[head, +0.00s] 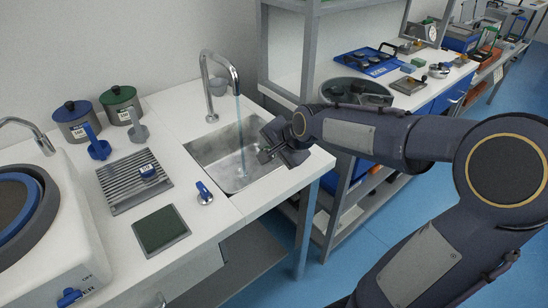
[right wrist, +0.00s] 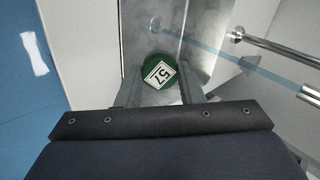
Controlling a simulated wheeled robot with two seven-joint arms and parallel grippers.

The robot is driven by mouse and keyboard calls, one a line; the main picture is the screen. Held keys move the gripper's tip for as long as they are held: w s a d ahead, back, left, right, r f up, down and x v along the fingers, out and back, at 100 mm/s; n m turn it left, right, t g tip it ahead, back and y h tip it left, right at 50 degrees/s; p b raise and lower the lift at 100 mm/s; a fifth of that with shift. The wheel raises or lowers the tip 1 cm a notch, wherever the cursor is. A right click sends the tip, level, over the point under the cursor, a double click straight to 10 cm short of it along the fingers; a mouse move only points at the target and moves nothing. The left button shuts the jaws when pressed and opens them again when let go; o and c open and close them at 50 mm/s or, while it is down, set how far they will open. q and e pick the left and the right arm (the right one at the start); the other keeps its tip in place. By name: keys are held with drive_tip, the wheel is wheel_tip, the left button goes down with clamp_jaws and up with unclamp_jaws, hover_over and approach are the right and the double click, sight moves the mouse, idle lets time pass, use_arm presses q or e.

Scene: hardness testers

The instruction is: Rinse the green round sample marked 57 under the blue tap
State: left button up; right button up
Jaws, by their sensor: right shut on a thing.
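My right gripper (head: 268,152) reaches in from the right over the right rim of the sink (head: 205,150). In the right wrist view it is shut on the green round sample (right wrist: 148,64), whose white label reads 57. The head view does not clearly show the sample. The curved metal tap (head: 234,72) stands behind the sink, and a bluish stream (head: 240,120) runs from it into the basin. In the wrist view the stream (right wrist: 240,55) passes beside the sample, apart from it. A blue-handled knob (head: 203,191) sits on the counter in front of the sink. My left gripper is not in view.
Left of the sink are a slatted drain tray (head: 118,183) with a blue labelled piece (head: 148,171), a dark green pad (head: 161,229), a blue-lidded pot (head: 74,124) and a green-lidded pot (head: 119,102). A grinding machine (head: 60,265) stands at far left. A shelf post (head: 309,50) rises behind my right arm.

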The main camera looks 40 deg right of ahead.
drive_tip(key=w+a+p, duration=0.1)
drive_tip(key=w+p, duration=0.1)
drive_tip(key=w, duration=0.8)
drive_tip(key=shift+w, duration=0.4)
idle(2.9)
drive_tip(key=shift+s+d+r, duration=0.15)
drive_tip(key=shift+s+r, duration=0.2)
drive_tip(key=shift+s, duration=1.3)
drive_tip(key=shift+s+d+r, duration=0.1)
drive_tip(key=shift+s+r, duration=0.2)
drive_tip(key=shift+s, duration=1.4)
drive_tip(key=shift+s+d+r, duration=0.15)
drive_tip(key=shift+s+r, duration=0.2)
drive_tip(key=shift+s, duration=1.3)
drive_tip(key=shift+s, duration=0.1)
